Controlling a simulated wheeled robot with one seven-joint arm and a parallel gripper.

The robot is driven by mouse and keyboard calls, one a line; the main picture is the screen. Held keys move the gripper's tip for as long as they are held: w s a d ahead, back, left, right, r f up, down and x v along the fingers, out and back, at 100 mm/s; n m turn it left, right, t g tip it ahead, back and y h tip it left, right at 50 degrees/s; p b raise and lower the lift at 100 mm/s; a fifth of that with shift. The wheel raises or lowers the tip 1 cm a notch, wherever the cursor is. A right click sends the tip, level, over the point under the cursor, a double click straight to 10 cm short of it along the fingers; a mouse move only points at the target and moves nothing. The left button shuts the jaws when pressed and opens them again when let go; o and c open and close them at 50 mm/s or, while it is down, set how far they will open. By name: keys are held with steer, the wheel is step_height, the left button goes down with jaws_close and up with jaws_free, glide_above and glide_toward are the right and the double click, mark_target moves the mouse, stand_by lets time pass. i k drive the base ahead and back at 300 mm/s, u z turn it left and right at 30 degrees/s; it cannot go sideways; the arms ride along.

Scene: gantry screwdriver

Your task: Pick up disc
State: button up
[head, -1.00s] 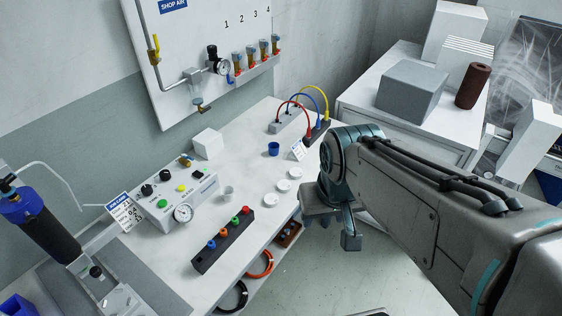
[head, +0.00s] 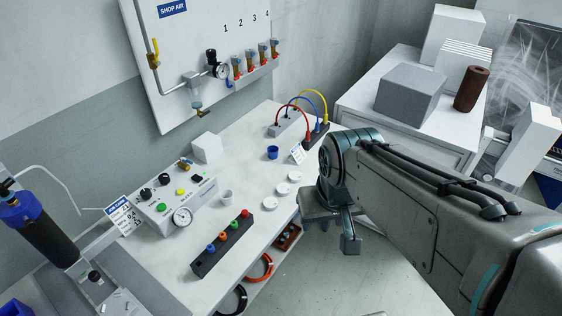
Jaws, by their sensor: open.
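Three small white discs lie in a row on the white bench: a far disc (head: 295,176), a middle disc (head: 282,189) and a near disc (head: 268,203). They are flat and apart from each other. I cannot tell which one the task means. My gripper (head: 335,232) is open and empty, pointing down beyond the bench's right edge, to the right of the discs and touching none. My arm hides part of its wrist.
A white cup (head: 227,196), a blue cup (head: 272,152) and a black block with coloured knobs (head: 222,244) stand near the discs. A control box (head: 178,203) is farther left. A terminal block with cables (head: 316,132) stands behind. Open floor lies below my gripper.

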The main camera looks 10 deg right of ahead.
mark_target(282, 189)
steer(key=z, duration=1.55)
steer(key=i, duration=1.95)
steer(key=u, duration=2.6)
